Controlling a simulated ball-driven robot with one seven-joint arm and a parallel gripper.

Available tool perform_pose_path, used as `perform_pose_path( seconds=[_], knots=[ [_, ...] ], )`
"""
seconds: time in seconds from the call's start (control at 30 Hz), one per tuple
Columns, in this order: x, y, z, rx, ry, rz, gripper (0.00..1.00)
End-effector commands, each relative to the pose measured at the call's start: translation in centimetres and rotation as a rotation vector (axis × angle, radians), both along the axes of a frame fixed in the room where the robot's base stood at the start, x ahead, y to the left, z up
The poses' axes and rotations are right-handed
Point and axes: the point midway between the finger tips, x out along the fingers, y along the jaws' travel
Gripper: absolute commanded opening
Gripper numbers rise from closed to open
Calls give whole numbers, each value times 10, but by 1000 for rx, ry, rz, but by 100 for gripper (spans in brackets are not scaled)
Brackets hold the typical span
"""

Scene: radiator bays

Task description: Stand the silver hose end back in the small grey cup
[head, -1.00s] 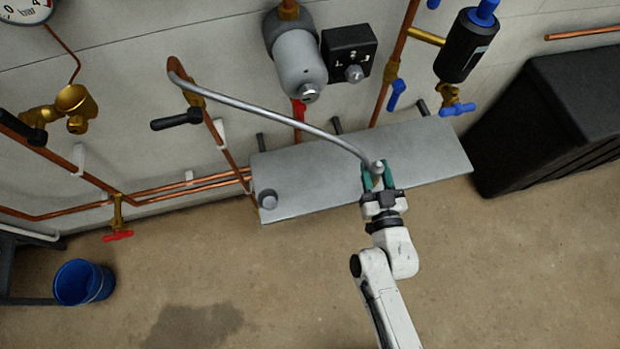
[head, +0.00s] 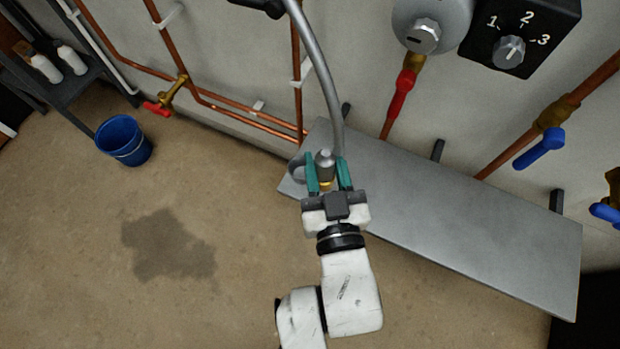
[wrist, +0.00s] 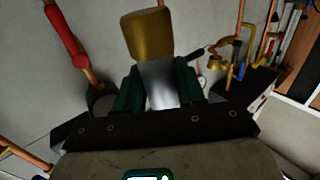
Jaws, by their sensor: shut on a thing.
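The silver hose end (head: 325,160) is held between the teal fingers of my gripper (head: 328,174), which is shut on it. The grey hose (head: 322,75) rises from it toward the wall. The wrist view shows the silver body of the hose end (wrist: 160,84) between the fingers, with a brass tip sticking out past them. The small grey cup (head: 297,169) stands at the left end of the grey shelf, just left of and partly hidden behind my left finger. I cannot tell the height of the hose end above the shelf.
The grey shelf (head: 460,210) stretches clear to the right. Copper pipes, a red valve handle (head: 400,94), a blue handle (head: 540,148) and a black dial box (head: 525,35) are on the wall behind. A blue bucket (head: 124,141) stands on the floor at left.

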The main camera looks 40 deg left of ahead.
Motion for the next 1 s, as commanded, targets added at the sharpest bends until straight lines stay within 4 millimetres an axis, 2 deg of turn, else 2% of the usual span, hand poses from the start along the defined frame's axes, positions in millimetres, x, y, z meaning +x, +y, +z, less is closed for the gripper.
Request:
perform_pose_path(
  seconds=[0.03,0.2,0.33,0.5,0.57,0.67,0.97,1.0],
  knots=[
    [-16,15,-12,4,-5,40,0],
    [-60,43,-12,5,0,125,0],
    [-83,54,-10,8,5,162,0],
    [-94,59,-8,10,9,181,0],
    [-90,60,-10,11,10,181,0],
    [-73,63,-16,11,8,180,0],
    [-7,77,-47,13,8,179,0],
    [-1,78,-57,11,11,180,0]
  ],
)
